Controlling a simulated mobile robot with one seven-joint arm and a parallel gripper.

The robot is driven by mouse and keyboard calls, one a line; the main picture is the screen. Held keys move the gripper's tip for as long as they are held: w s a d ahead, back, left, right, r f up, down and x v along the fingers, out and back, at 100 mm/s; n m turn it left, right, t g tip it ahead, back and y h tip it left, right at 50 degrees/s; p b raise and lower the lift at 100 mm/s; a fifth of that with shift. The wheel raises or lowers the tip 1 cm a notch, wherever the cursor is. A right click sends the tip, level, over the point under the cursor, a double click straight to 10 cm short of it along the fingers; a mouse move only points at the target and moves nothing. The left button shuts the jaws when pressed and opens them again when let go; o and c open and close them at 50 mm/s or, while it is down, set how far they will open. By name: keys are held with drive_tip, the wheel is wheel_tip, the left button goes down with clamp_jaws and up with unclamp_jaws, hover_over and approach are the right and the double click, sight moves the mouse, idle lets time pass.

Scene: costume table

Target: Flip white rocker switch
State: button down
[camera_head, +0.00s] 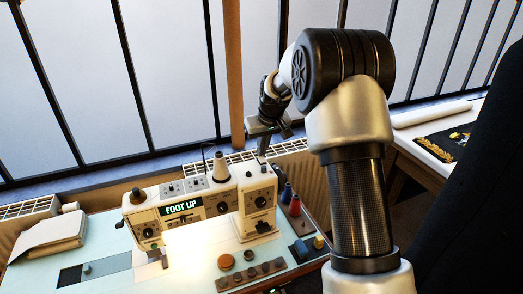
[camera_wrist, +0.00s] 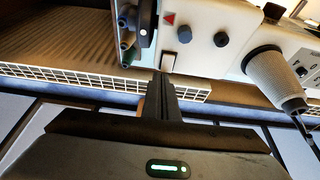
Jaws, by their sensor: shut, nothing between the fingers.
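The cream sewing machine (camera_head: 215,203) stands on the table, with its lit display reading "FOOT UP". In the wrist view the machine's body (camera_wrist: 213,18) fills the upper right. A small white rocker switch (camera_wrist: 168,62) in a dark surround sits on it, near a red triangle mark. My gripper (camera_wrist: 163,78) is shut and empty, its dark fingertips just below the switch in the picture; I cannot tell whether they touch it. In the head view my gripper (camera_head: 263,150) is behind the machine's right part. The switch is not discernible in that view.
Round dark knobs (camera_wrist: 221,39) sit beside the switch, and a grey thread cone (camera_wrist: 275,75) stands at right. Coloured spools (camera_head: 293,205) stand right of the machine. A radiator (camera_head: 295,165) and window lie close behind. Folded cloth (camera_head: 50,235) lies at left.

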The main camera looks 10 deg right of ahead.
drive_tip(key=shift+s+d+f+g+p, duration=0.15)
drive_tip(key=shift+f+g+p, duration=0.15)
drive_tip(key=shift+f+p, duration=0.3)
drive_tip(key=a+v, duration=0.1)
drive_tip(key=v, duration=1.6)
drive_tip(key=s+r+m+t+p, duration=0.1)
drive_tip(key=s+r, duration=0.3)
drive_tip(key=s, duration=0.5)
drive_tip(key=s+r+p, duration=0.1)
drive_tip(key=s+r, duration=0.3)
drive_tip(key=s, duration=0.4)
drive_tip(key=w+f+n+b, duration=0.1)
drive_tip(key=w+f+b, duration=0.1)
drive_tip(key=w+f, duration=0.5)
drive_tip(key=w+f+b, duration=0.2)
drive_tip(key=w, duration=0.9)
drive_tip(key=shift+g, duration=0.4)
drive_tip(key=x, duration=0.9)
drive_tip(key=s+d+x, duration=0.1)
drive_tip(key=x, duration=0.3)
drive_tip(key=shift+w+a+f+b, duration=0.1)
drive_tip(key=shift+f+b, duration=0.25)
drive_tip(key=shift+f, duration=0.25)
